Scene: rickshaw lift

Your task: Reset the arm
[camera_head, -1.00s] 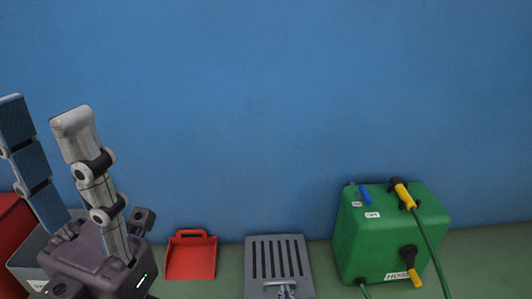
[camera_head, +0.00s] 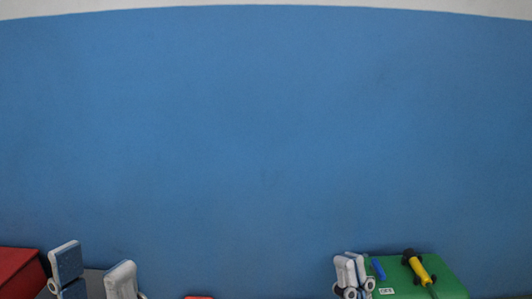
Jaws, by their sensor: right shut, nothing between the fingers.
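My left gripper (camera_head: 93,257) stands at the lower left of the head view, fingers pointing up. Its two grey-and-blue fingers are wide apart with nothing between them. My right gripper (camera_head: 350,259) shows at the bottom, right of centre, in front of the green box's left edge. Its pale fingers are close together, shut and empty. Both arms below the grippers are cut off by the bottom edge of the picture.
A green box (camera_head: 440,288) with a yellow-handled fitting (camera_head: 419,270) stands at the lower right. A red box (camera_head: 18,272) is at the lower left edge. A sliver of a red object (camera_head: 198,297) shows at the bottom. The blue wall (camera_head: 270,130) behind is bare.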

